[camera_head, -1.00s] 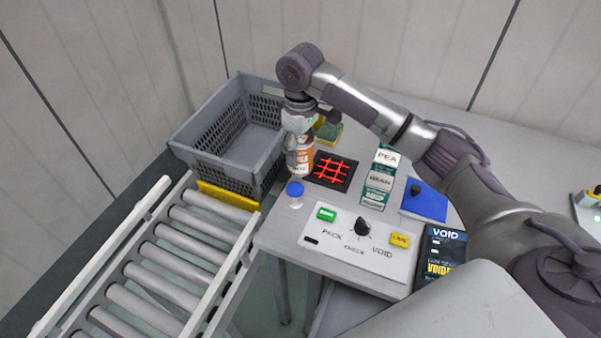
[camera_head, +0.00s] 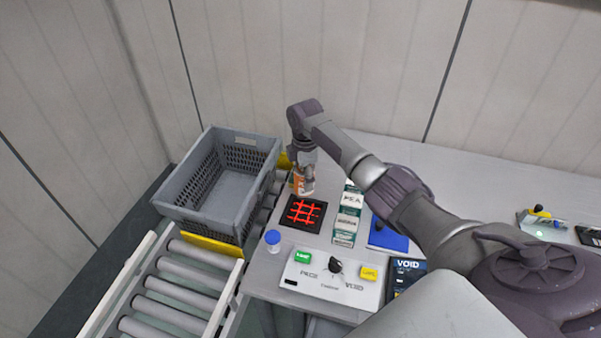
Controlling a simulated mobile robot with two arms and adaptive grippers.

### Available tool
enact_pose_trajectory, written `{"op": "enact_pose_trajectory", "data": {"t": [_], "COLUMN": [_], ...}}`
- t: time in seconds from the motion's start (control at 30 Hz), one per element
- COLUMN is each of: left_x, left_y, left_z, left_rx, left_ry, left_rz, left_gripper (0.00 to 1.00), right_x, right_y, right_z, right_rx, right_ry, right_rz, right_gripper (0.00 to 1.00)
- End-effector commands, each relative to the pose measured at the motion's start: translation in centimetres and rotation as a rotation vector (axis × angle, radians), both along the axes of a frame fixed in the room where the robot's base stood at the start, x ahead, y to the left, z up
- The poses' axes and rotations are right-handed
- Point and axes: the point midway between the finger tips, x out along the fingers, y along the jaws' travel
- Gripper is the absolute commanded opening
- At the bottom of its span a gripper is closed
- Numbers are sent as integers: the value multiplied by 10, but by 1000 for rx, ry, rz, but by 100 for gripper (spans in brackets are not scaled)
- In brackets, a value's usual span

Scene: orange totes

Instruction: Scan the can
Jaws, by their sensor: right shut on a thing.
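My right gripper (camera_head: 304,172) points down at the back of the table and is shut on an orange and white can (camera_head: 303,184). The can is upright, just behind the black scanner pad (camera_head: 304,214) with its glowing red grid. I cannot tell whether the can touches the table. The gripper's fingers partly cover the can. My left gripper is out of view.
A blue-capped bottle (camera_head: 272,241), a panel (camera_head: 330,286) with a knob and buttons, green-white cartons (camera_head: 346,220) and a blue pad (camera_head: 388,236) surround the scanner.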

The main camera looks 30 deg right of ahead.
Motion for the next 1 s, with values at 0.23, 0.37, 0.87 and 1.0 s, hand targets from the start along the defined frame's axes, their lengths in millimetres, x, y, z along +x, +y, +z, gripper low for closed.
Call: {"op": "enact_pose_trajectory", "data": {"t": [0.23, 0.37, 0.87, 1.0], "left_x": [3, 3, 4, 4], "left_y": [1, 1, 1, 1], "left_z": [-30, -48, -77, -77], "left_rx": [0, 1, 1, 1], "left_ry": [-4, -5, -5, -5], "left_rz": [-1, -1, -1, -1], "left_gripper": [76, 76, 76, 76], "right_x": [1, 0, 1, 1], "right_y": [0, 1, 1, 0], "right_z": [-30, -48, -79, -79], "right_rx": [0, 0, -1, 0], "right_ry": [-2, -2, -3, -2], "right_rz": [-1, -1, -2, -2], "right_gripper": [11, 11, 11, 11]}}
